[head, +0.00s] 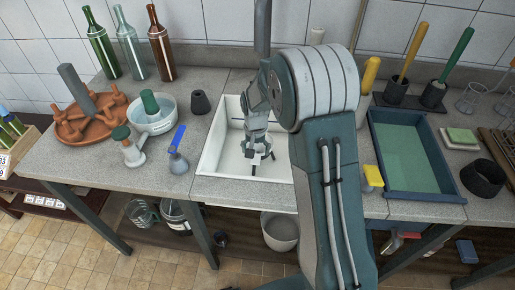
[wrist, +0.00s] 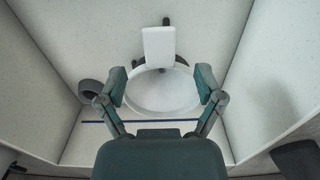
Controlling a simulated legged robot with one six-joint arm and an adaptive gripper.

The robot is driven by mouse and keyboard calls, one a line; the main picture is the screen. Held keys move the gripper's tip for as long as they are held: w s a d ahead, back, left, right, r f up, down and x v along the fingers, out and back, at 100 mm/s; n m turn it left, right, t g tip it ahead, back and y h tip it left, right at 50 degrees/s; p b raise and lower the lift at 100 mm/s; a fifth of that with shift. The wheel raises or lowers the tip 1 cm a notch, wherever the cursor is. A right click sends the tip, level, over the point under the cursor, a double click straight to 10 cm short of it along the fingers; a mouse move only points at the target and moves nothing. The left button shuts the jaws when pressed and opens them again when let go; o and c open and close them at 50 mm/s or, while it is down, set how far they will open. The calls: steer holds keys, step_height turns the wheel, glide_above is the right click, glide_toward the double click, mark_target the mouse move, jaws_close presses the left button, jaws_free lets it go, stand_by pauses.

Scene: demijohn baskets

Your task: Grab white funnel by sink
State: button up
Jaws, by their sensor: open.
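A white funnel (wrist: 163,95) lies inside the white sink (head: 212,150) in the wrist view, its wide round rim facing the camera. A flat white tab (wrist: 158,46) stands up at its far side. My gripper (wrist: 161,84) is open, with one finger on each side of the rim. I cannot tell whether the fingers touch it. In the head view my gripper (head: 257,155) points down inside the sink, and only a small white patch of what may be the funnel shows under it. My arm hides the sink's right part.
A dark ring (wrist: 92,91) lies left of the funnel in the wrist view. Sink walls close in on both sides. A blue tray (head: 387,193) stands on the right.

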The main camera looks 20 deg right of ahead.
mark_target(256, 158)
step_height(256, 158, down, 4)
steer(key=shift+s+r, duration=0.1)
steer(key=shift+a+f, duration=0.1)
steer(key=shift+f, duration=0.15)
steer(key=c, duration=1.2)
step_height(256, 158, up, 10)
steer(key=shift+r, duration=0.1)
